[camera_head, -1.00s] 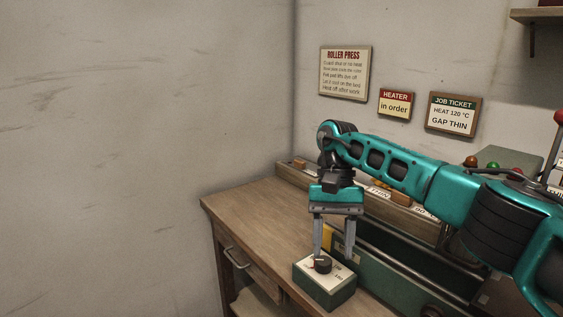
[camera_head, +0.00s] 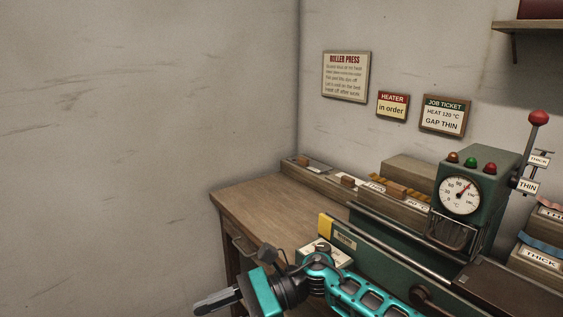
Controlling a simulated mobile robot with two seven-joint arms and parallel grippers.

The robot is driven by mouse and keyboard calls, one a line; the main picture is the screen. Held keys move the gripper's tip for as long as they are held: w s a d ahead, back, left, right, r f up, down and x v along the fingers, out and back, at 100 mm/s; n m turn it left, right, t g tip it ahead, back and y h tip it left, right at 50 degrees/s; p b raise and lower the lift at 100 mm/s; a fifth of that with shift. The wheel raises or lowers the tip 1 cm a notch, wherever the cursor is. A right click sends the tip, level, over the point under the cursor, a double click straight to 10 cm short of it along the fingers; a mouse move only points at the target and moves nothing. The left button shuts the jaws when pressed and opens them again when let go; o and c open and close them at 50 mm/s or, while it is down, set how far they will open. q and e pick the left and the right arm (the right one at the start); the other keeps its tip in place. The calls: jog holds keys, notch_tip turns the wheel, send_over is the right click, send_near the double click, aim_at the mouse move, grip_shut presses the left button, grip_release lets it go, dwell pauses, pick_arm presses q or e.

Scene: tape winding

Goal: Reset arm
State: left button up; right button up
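My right arm comes in from the bottom edge, and its teal gripper (camera_head: 217,301) points left, low in the picture in front of the bench. The dark fingers are seen nearly edge-on, so their gap cannot be judged. Nothing shows held between them. The small box with the dial (camera_head: 340,258) is on the bench behind my wrist, which hides much of it. The gripper is left of the box and apart from it. My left gripper is not in view.
The wooden bench (camera_head: 265,208) has a clear left end. The green roller press with a round gauge (camera_head: 460,195) and a red-knobbed lever (camera_head: 537,118) stands right. Trays (camera_head: 325,176) line the back. A job ticket (camera_head: 444,116) on the wall reads HEAT 120 °C, GAP THIN.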

jog(key=d+f+n+t+h+p, duration=0.1)
jog(key=d+f+n+t+h, duration=0.2)
jog(key=d+n+t, duration=0.75)
jog(key=d+f+n+t+h+p, duration=0.1)
jog(key=d+f+n+t+h, duration=0.4)
jog(key=n+t, duration=1)
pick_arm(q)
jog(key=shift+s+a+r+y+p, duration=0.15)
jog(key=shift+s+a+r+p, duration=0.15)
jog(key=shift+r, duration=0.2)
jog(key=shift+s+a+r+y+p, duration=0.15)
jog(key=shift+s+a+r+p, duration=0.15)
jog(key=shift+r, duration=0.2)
pick_arm(e)
jog(key=s+d+f+m+g+h, duration=0.4)
jog(key=s+d+f+m+g, duration=0.4)
jog(key=s+d+m, duration=0.3)
jog(key=shift+s+d+f+g+h, duration=0.4)
jog(key=shift+s+d+f, duration=0.35)
jog(key=shift+d, duration=0.35)
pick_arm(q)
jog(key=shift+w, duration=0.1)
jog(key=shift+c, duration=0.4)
pick_arm(e)
jog(key=shift+c, duration=0.4)
